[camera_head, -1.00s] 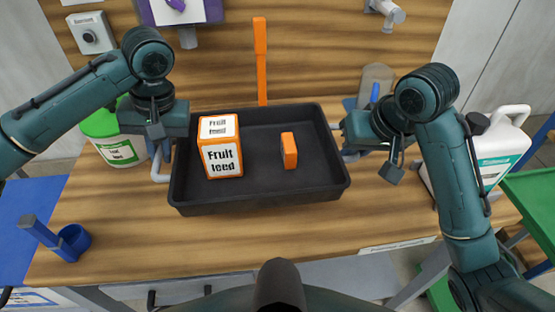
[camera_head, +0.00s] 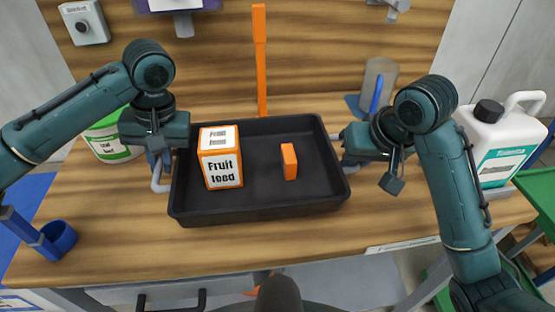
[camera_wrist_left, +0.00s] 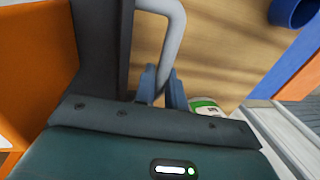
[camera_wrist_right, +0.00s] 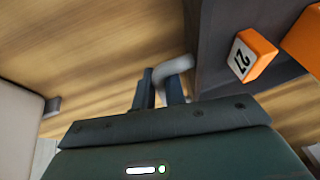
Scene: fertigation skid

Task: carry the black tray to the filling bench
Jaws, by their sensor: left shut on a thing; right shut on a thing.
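The black tray (camera_head: 258,208) is level in front of me over the wooden bench top (camera_head: 330,236). I cannot tell if its base touches the wood. It carries an orange and white Fruit feed box (camera_head: 222,170) at its left and a small orange block (camera_head: 289,161) right of its middle. My left gripper (camera_head: 160,165) is shut on the tray's left grey handle, which also shows in the left wrist view (camera_wrist_left: 172,40). My right gripper (camera_head: 346,158) is shut on the right grey handle, seen in the right wrist view (camera_wrist_right: 175,70).
A white jug (camera_head: 490,145) stands right of my right arm. A white and green tub (camera_head: 112,142) is behind my left gripper. A blue cup holder (camera_head: 60,238) is at the left. An orange upright (camera_head: 261,65) and a grey cup (camera_head: 378,78) are behind the tray.

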